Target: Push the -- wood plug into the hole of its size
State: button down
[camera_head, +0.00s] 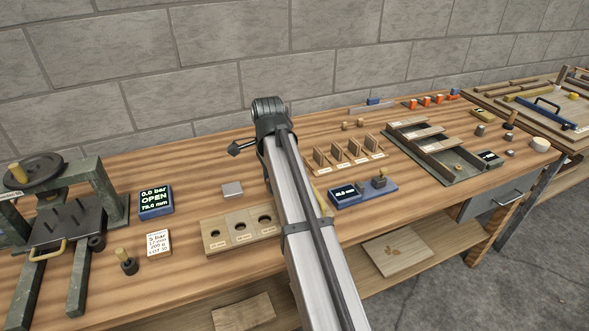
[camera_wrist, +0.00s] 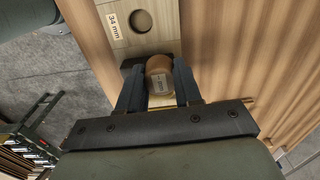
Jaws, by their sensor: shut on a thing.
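The wood plug (camera_wrist: 160,66) is a short brown cylinder with a small pale label in the wrist view; I cannot read the label. My gripper (camera_wrist: 157,84) is shut on it, with a dark finger on each side. The hole board (camera_wrist: 118,36) lies just beyond the plug, with one round hole (camera_wrist: 140,21) beside a "34 mm" label. In the head view the board (camera_head: 213,243) shows three holes of different sizes, its right end close to my arm. My gripper and the plug are hidden there. I cannot tell whether the plug touches the board.
A display block (camera_head: 155,205) and a label card (camera_head: 159,244) stand left of the board, near a press (camera_head: 60,215). A blue-based gauge (camera_head: 362,193), slotted wooden racks (camera_head: 345,160) and a dark tray (camera_head: 450,165) stand to the right. The bench behind the board is mostly clear.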

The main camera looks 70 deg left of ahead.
jog(key=shift+s+d+f, duration=0.4)
jog(key=shift+s+f, duration=0.2)
jog(key=shift+f, duration=0.65)
jog(key=shift+s+d+f, duration=0.4)
jog(key=shift+s+f, duration=0.25)
jog(key=shift+f, duration=0.55)
jog(key=shift+s+d+f, duration=0.4)
jog(key=shift+s+f, duration=0.2)
jog(key=shift+f, duration=0.65)
jog(key=shift+f, duration=0.55)
dwell(0.5)
jog(key=shift+r, duration=0.45)
dwell(0.4)
dwell(0.3)
jog(key=shift+f, duration=0.45)
dwell(0.5)
jog(key=shift+r, duration=0.45)
dwell(0.4)
jog(key=shift+m, duration=0.6)
